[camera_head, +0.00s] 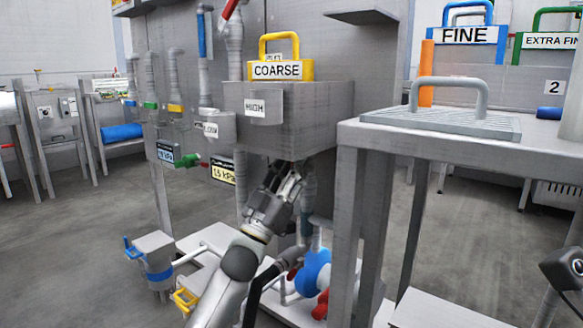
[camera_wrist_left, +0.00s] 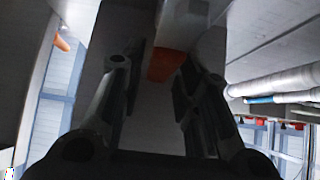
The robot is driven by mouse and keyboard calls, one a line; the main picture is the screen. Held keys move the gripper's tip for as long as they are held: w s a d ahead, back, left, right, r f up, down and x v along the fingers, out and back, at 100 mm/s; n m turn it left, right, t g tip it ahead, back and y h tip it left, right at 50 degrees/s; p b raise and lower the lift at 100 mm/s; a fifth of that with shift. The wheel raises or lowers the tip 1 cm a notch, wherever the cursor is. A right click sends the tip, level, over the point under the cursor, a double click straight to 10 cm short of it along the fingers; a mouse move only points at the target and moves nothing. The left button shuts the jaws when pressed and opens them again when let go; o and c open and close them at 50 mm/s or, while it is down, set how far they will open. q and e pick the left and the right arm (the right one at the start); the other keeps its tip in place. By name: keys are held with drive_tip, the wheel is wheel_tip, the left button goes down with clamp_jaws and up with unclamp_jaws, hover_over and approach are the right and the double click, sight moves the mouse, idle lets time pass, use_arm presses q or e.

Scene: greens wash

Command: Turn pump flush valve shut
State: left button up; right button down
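My left gripper (camera_head: 285,178) reaches up under the grey box with the yellow-handled COARSE sign (camera_head: 277,71). In the left wrist view its two dark fingers (camera_wrist_left: 155,75) are apart. An orange-red handle-like piece (camera_wrist_left: 166,64) with a pale part above it shows between and beyond the fingertips. I cannot tell whether the fingers touch it. In the head view this piece is hidden by the gripper and box. A blue round pump body (camera_head: 314,272) with red parts (camera_head: 321,304) sits low behind my arm. No label identifies the flush valve. My right gripper is not clearly seen.
A grey table (camera_head: 365,131) with a handled grate (camera_head: 450,121) stands close on the right. White pipes and a blue-banded unit (camera_head: 158,262) with a blue lever are low left. Open floor lies at far left.

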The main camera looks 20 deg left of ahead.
use_arm(q)
clamp_jaws()
drive_tip(key=shift+h, duration=0.3)
